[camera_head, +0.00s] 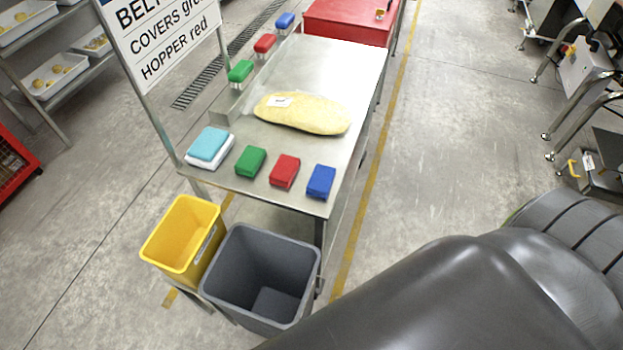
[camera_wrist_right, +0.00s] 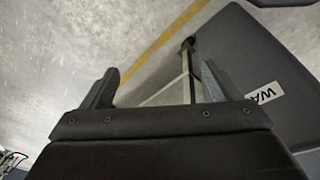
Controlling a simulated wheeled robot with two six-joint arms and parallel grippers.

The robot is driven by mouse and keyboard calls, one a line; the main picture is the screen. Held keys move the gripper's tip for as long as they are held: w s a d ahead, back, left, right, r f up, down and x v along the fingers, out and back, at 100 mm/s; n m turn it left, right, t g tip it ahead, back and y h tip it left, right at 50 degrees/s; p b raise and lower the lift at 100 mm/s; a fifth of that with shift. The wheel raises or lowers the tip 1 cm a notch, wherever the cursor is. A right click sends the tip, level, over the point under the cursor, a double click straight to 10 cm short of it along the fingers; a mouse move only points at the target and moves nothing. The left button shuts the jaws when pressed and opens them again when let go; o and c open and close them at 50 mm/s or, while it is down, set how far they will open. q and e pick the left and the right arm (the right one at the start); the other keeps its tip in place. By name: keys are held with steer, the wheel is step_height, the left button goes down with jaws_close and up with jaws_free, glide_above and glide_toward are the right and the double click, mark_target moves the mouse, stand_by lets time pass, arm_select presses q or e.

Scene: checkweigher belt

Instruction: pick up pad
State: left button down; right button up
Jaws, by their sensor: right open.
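A green pad (camera_head: 250,161), a red pad (camera_head: 284,171) and a blue pad (camera_head: 321,181) lie in a row along the near edge of a steel table (camera_head: 230,184). A light blue cloth (camera_head: 208,144) lies on a white one at the table's left corner. In the right wrist view my right gripper (camera_wrist_right: 161,78) is open, with nothing between its fingers. No pad shows in that view. A large dark part of my arm fills the lower right of the head view, where the right gripper itself does not show. My left gripper is out of view.
A yellow bin (camera_head: 182,237) and a grey bin (camera_head: 262,278) stand before the table. A long yellow item (camera_head: 305,114) lies mid-table. Green, red and blue blocks stand along the left edge near a sign (camera_head: 162,35).

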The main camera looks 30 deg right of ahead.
steer(key=w+r+p, duration=0.1)
steer(key=w+r, duration=0.5)
steer(key=r, duration=0.5)
arm_select(q)
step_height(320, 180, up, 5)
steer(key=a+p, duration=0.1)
steer(key=p, duration=0.2)
arm_select(e)
step_height(320, 180, up, 30)
steer(key=n+g+y, duration=0.1)
steer(key=n+g, duration=0.1)
steer(key=n, duration=2.5)
glide_above(322, 177)
step_height(322, 177, down, 12)
steer(key=b, duration=1.2)
steer(key=shift+s+a+f, duration=0.1)
steer(key=shift+s+f, duration=0.05)
steer(key=shift+f, duration=2.6)
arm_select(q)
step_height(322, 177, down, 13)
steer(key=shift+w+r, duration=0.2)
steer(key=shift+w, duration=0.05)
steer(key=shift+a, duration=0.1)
arm_select(e)
steer(key=shift+c, duration=0.3)
steer(key=c, duration=1)
